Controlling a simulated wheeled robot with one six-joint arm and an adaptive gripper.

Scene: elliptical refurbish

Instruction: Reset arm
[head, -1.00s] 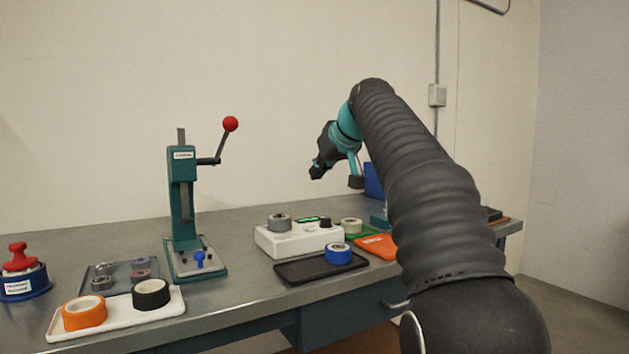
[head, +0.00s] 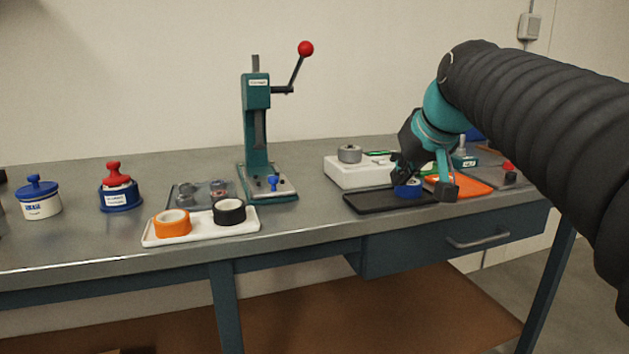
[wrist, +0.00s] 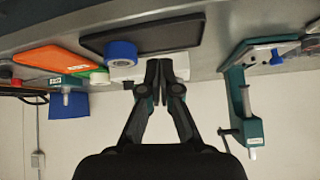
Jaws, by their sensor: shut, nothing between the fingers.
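My gripper (head: 399,177) is at the right of the head view, in front of the bench, its fingers pointing down and left. It overlaps the blue tape roll (head: 409,189) and the black tray (head: 375,201) in that view. The wrist view looks at the scene upside down; there the gripper's fingers (wrist: 160,68) are together with nothing between them. The blue roll (wrist: 121,53) and the tray (wrist: 150,37) show apart from the fingers. My ribbed dark arm fills the right side of the head view.
A teal press (head: 257,130) with a red-knobbed lever stands at mid-bench. A white device (head: 350,172) and an orange mat (head: 468,184) lie right of it. A white tray (head: 200,238) holds orange and black rolls.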

